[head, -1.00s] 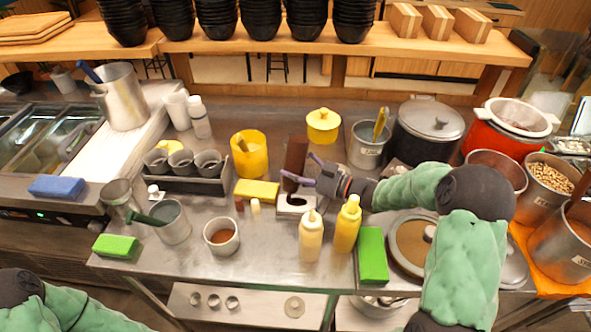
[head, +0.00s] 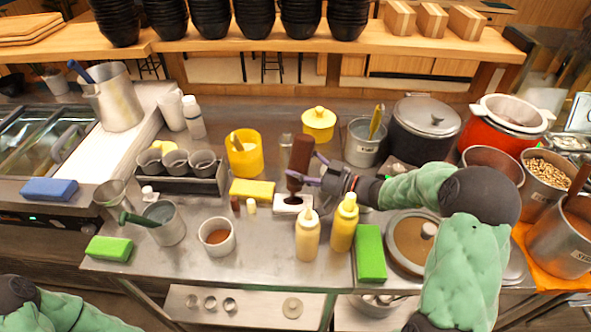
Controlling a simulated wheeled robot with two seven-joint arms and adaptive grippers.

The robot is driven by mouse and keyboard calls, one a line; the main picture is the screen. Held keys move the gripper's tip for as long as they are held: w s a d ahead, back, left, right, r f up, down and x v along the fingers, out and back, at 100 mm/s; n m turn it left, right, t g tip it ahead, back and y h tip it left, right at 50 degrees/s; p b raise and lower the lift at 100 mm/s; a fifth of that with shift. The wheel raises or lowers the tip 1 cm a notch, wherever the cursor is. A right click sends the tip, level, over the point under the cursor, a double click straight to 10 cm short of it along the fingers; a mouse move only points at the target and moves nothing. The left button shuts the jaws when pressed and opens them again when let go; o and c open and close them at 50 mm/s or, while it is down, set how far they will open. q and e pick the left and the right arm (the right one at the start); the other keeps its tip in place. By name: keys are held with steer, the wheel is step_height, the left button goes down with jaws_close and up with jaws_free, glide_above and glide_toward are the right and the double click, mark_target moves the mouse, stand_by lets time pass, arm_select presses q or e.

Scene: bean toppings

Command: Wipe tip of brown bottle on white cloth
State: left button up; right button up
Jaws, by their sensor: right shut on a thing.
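The brown bottle (head: 301,155) is upside down, tip downward, in my right gripper (head: 304,178). My right gripper is shut around the bottle's lower part, its purple fingers on either side. The white cloth (head: 287,206) lies on the steel counter directly under the bottle, partly covered by the gripper and by a cream bottle in front. The bottle's tip is at or just above the cloth; I cannot tell if it touches. My left arm shows at the lower left, but its gripper is outside the picture.
A cream squeeze bottle (head: 307,238) and a yellow squeeze bottle (head: 343,222) stand just in front of the cloth. A yellow sponge (head: 252,189) lies left of it, and a green block (head: 370,252) lies to the right. Front counter space is clear around a cup (head: 217,237).

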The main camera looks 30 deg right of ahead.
mark_target(311, 153)
steer(key=shift+s+d+b, duration=0.3)
steer(key=shift+s+d, duration=0.1)
steer(key=shift+d, duration=0.2)
steer(key=shift+s+d+b, duration=0.3)
steer(key=shift+s+d, duration=0.05)
steer(key=shift+d, duration=0.25)
steer(key=shift+r+p, duration=0.85)
steer(key=shift+r, duration=2.2)
